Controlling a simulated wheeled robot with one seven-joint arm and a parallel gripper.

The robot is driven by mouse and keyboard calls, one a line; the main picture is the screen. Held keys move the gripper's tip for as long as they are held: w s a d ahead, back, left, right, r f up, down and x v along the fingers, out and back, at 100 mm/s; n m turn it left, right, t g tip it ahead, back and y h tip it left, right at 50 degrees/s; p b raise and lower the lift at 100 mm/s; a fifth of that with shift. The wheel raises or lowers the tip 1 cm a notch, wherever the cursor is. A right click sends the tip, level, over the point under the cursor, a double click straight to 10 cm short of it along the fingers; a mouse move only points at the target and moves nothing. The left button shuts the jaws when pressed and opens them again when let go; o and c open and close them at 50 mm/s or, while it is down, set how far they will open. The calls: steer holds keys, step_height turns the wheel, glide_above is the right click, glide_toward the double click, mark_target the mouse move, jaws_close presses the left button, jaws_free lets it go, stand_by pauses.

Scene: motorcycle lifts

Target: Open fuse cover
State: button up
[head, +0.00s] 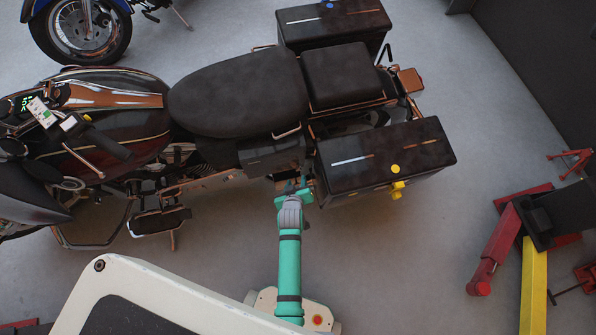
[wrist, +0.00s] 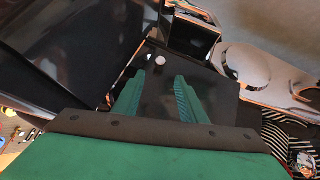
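A dark box-like side cover (head: 262,157) sits under the seat of the near motorcycle and looks closed; I take it to be the fuse cover. My gripper (head: 293,184) is at its lower right, beside the right pannier. In the wrist view my gripper (wrist: 160,80) has its two green fingers spread apart with nothing between them. A dark flat panel (wrist: 222,92) lies beyond the fingers, with a small pale round knob (wrist: 159,61) just ahead of the fingertips. I cannot tell whether the fingers touch the panel.
The near black pannier (head: 385,160) with yellow parts stands just right of my gripper. The black seat (head: 240,92) is above. A red and yellow lift (head: 533,260) stands at the right. The grey floor (head: 410,270) between is clear.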

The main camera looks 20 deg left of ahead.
mark_target(298, 170)
steer(key=x, duration=1)
steer(key=shift+w+f, duration=0.2)
steer(key=shift+w, duration=0.1)
jaws_close()
